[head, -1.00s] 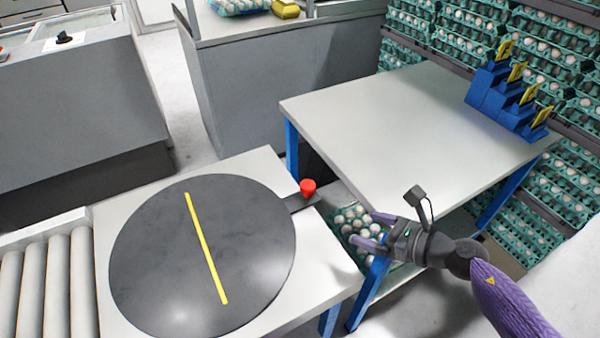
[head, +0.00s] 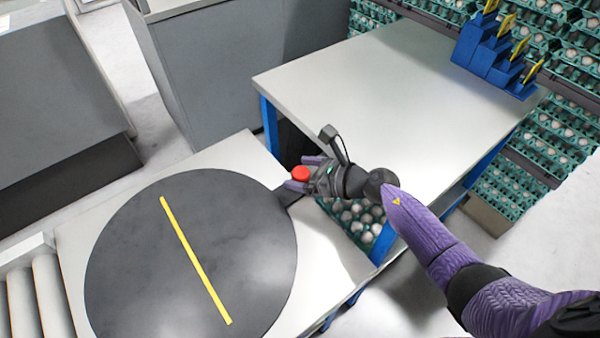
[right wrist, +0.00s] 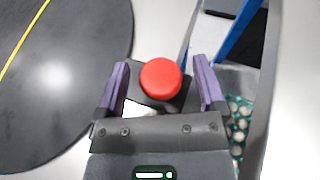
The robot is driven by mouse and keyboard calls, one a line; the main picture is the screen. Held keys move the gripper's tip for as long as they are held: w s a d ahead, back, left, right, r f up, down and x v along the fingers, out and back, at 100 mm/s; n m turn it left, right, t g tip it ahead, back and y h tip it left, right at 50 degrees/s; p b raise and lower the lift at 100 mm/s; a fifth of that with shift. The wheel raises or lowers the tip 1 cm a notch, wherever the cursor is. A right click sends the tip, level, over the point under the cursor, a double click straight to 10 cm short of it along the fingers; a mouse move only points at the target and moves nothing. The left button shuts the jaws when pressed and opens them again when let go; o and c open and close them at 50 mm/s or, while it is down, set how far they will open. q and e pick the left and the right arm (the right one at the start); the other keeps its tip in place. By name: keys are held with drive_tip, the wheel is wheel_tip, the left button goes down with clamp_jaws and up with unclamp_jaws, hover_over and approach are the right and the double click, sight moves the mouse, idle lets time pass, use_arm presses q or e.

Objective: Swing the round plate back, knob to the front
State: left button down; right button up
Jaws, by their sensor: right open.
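The round dark grey plate (head: 150,265) with a yellow stripe (head: 195,260) lies on a light table. Its red knob (head: 300,173) sits on a short dark tab at the plate's right edge. My right gripper (head: 303,172) is at the knob. In the right wrist view, the red knob (right wrist: 161,78) stands between the two purple fingers of my open right gripper (right wrist: 160,85), with small gaps on both sides. The plate (right wrist: 70,80) shows at the left there. My left gripper is not in view.
A grey-topped table with blue legs (head: 390,100) stands to the right, with blue stepped blocks (head: 490,60) on it. A tray of eggs (head: 355,220) is below, between the tables. Metal rollers (head: 30,300) lie at the left. Egg racks (head: 570,140) stand behind.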

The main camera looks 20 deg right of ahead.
drive_tip(key=shift+w+a+f, duration=0.1)
drive_tip(key=shift+w+a, duration=0.05)
drive_tip(key=shift+w, duration=0.05)
clamp_jaws()
idle(0.3)
